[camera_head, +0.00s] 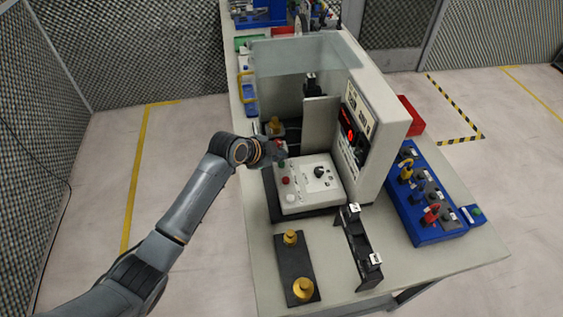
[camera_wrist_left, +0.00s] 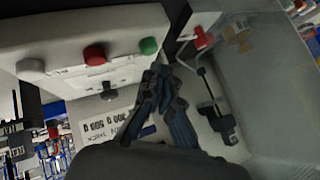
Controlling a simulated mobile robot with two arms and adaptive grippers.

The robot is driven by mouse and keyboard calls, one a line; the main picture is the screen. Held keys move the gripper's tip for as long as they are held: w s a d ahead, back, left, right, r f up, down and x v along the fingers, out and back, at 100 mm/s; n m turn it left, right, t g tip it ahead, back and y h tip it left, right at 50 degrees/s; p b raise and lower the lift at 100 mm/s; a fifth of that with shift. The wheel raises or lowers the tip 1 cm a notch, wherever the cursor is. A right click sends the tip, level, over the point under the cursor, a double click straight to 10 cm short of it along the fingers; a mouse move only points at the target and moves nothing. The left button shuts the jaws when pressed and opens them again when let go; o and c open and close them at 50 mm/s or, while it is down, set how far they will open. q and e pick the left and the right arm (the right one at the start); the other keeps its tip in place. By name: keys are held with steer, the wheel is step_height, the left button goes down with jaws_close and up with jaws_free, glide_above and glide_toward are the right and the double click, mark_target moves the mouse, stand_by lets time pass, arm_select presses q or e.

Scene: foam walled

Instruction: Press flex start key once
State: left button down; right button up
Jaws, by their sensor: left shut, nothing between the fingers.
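A white control box (camera_head: 312,196) stands on the bench. In the left wrist view its panel (camera_wrist_left: 70,30) carries a green button (camera_wrist_left: 149,46), a red button (camera_wrist_left: 95,54), a white button (camera_wrist_left: 30,69) and a black knob (camera_wrist_left: 108,92). In the head view the red button (camera_head: 285,180), white button (camera_head: 291,198) and black knob (camera_head: 319,172) show. No label readable as flex start shows. My left gripper (camera_head: 278,153) is shut and empty at the box's far left corner. In the wrist view its fingertips (camera_wrist_left: 156,73) appear just beside the green button; contact cannot be told.
A tall white instrument cabinet (camera_head: 385,120) with a red display stands right of the box. A clear screen (camera_head: 305,57) is behind. A black plate with brass knobs (camera_head: 295,265), a black bracket (camera_head: 362,245) and a blue switch box (camera_head: 425,195) occupy the near bench.

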stand_by(0.8)
arm_select(q)
steer(key=shift+f, duration=0.4)
